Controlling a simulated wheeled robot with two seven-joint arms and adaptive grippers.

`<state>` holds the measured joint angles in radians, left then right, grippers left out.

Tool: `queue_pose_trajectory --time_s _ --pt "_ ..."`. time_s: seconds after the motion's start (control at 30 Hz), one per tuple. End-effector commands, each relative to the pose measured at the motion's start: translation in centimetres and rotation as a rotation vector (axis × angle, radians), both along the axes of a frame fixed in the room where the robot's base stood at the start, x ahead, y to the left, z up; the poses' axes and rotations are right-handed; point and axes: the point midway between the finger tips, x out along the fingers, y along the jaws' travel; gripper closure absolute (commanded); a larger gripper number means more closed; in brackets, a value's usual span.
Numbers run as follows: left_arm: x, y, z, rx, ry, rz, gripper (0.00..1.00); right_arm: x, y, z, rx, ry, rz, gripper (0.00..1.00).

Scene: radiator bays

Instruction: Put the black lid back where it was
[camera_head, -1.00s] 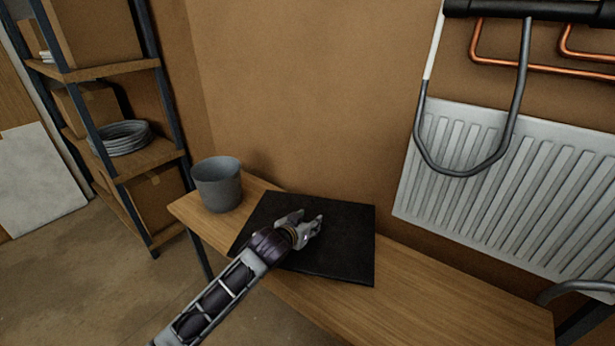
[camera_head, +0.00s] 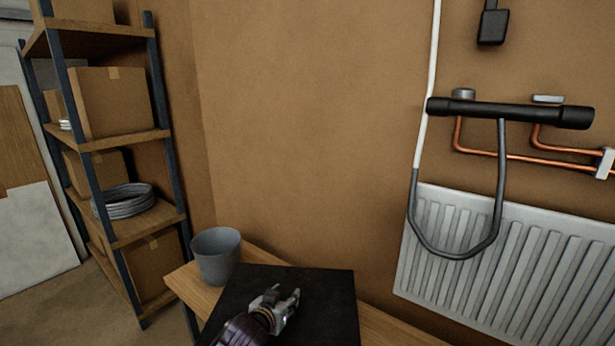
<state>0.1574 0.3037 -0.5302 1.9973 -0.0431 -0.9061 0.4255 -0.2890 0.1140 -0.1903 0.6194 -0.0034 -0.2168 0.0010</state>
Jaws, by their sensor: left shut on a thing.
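My right gripper is not in view.
A grey bucket (camera_head: 216,254) stands at the bench's (camera_head: 196,290) left end. A shelf rack (camera_head: 149,135) with boxes stands at the left. On the wall are a black horizontal cylinder (camera_head: 515,111), copper pipes (camera_head: 490,154), a looped grey hose (camera_head: 413,215) and a white radiator (camera_head: 500,270).

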Motion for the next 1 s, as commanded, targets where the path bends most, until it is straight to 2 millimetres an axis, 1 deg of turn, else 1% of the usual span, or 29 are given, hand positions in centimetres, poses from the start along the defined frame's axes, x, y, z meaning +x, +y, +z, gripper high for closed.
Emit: queue_pose_trajectory --time_s 0.03,0.23,0.77,1.0 --pt "-0.3 0.5 0.8 -0.002 -0.001 0.01 1.0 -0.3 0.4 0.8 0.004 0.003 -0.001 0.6" --pt "-1.2 2.7 2.0 -0.002 -0.002 0.055 1.0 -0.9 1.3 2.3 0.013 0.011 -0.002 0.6" --pt "-3.9 9.1 5.1 0.0 -0.003 0.18 1.0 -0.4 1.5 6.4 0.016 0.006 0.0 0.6" --pt "-5.5 12.2 6.4 0.0 -0.002 0.237 1.0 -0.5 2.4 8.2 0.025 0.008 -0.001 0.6"
